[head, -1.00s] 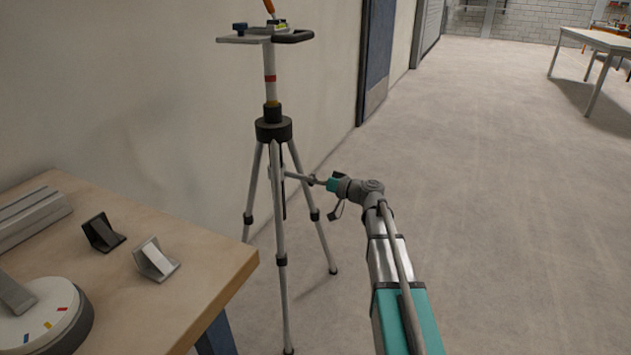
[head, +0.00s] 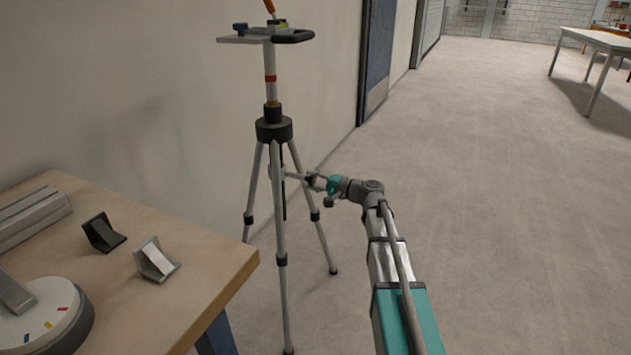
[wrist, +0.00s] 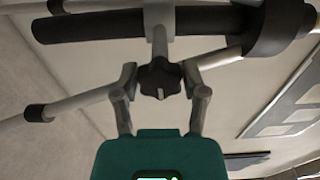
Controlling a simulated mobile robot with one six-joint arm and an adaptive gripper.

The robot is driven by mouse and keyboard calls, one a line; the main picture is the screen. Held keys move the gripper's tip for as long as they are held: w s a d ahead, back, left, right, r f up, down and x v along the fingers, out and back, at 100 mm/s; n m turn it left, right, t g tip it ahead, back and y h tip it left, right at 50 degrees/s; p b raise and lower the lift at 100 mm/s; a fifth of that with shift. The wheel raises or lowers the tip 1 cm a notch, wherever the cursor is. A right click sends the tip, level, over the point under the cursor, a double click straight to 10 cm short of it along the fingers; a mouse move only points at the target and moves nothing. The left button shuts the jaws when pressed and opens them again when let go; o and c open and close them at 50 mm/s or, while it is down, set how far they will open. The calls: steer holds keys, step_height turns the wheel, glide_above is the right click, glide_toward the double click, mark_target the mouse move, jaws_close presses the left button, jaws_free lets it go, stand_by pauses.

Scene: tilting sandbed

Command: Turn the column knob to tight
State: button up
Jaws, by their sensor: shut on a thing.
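The tripod (head: 277,225) stands on the floor by the wall, with a centre column (head: 270,85) rising from its black collar. My gripper (head: 312,181) reaches in from the right between the tripod legs at mid height. In the wrist view a black lobed column knob (wrist: 160,80) with a small pale mark sits on a short grey stem. My gripper's fingers (wrist: 160,85) are shut on it, one on each side. In the head view the knob is too small and too covered to make out. Any tight marking is not readable.
A wooden bench (head: 215,255) at lower left carries two small wedge blocks (head: 155,259), a grey rail and a round dial (head: 40,318). A small platform (head: 250,39) tops the column.

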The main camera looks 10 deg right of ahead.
steer(key=shift+s+a+m, duration=0.1)
steer(key=shift+a+m, duration=0.1)
steer(key=shift+m, duration=0.8)
steer(key=o, duration=1.2)
steer(key=shift+c, duration=0.2)
steer(key=shift+d, duration=0.1)
steer(key=shift+s+d, duration=0.15)
steer(key=shift+d, duration=0.2)
steer(key=v, duration=1.1)
